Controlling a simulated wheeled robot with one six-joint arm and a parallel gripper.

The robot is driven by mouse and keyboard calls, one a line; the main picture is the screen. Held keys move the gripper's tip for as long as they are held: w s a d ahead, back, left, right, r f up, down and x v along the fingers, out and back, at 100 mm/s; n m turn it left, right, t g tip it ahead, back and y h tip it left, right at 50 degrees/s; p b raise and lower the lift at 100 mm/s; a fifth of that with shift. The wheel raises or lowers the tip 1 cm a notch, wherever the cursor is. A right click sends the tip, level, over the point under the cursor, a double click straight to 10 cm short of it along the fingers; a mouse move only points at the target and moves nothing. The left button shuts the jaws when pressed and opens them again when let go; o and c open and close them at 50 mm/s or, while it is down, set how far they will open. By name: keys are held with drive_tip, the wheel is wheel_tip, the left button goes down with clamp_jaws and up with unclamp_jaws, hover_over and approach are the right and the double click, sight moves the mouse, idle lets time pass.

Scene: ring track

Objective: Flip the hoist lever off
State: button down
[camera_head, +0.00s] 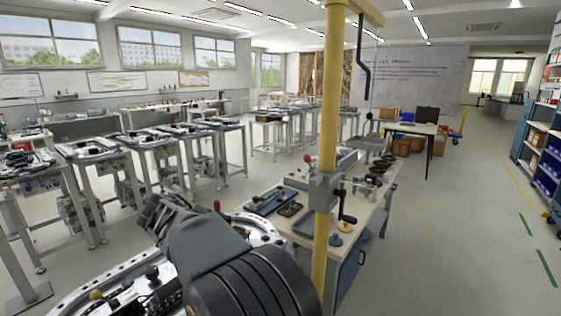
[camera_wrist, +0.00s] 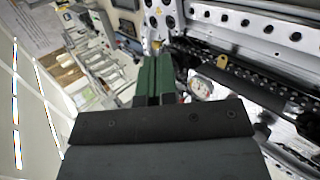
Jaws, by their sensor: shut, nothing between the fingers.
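A yellow hoist post (camera_head: 329,120) stands right of centre in the head view, with a grey box (camera_head: 325,192) clamped on it. A lever with a red knob (camera_head: 307,158) rises up and left from this box and looks like the hoist lever. My gripper (camera_head: 160,215) is left of the post and lower, apart from the lever, above the ring track. In the wrist view its green fingers (camera_wrist: 155,72) are shut and empty. I cannot make out the lever in the wrist view.
The silver ring track (camera_head: 110,285) lies below my arm, with a second red knob (camera_head: 217,205) close to my gripper. A workbench (camera_head: 350,215) with tools stands behind the post. Several track tables line the left. The floor at right (camera_head: 450,240) is clear.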

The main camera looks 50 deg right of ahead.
sight(310, 164)
drive_tip(key=w+d+r+m+g+h, duration=0.2)
drive_tip(key=d+r+g+h, duration=0.1)
drive_tip(key=d, duration=0.6)
drive_tip(key=w+d+r+m+g+h, duration=0.2)
drive_tip(key=d+r+g+h, duration=0.2)
drive_tip(key=d+r+g, duration=0.2)
drive_tip(key=d+r, duration=0.2)
drive_tip(key=d, duration=0.1)
drive_tip(key=shift+p, duration=0.4)
drive_tip(key=shift+w, duration=0.1)
drive_tip(key=s+p+x, duration=0.1)
drive_tip(key=x, duration=0.5)
drive_tip(key=s+a+r+p+x, duration=0.1)
drive_tip(key=p+x, duration=0.1)
drive_tip(key=x, duration=0.4)
drive_tip(key=shift+s, duration=0.4)
drive_tip(key=shift+r+m, duration=0.1)
drive_tip(key=shift+m, duration=0.2)
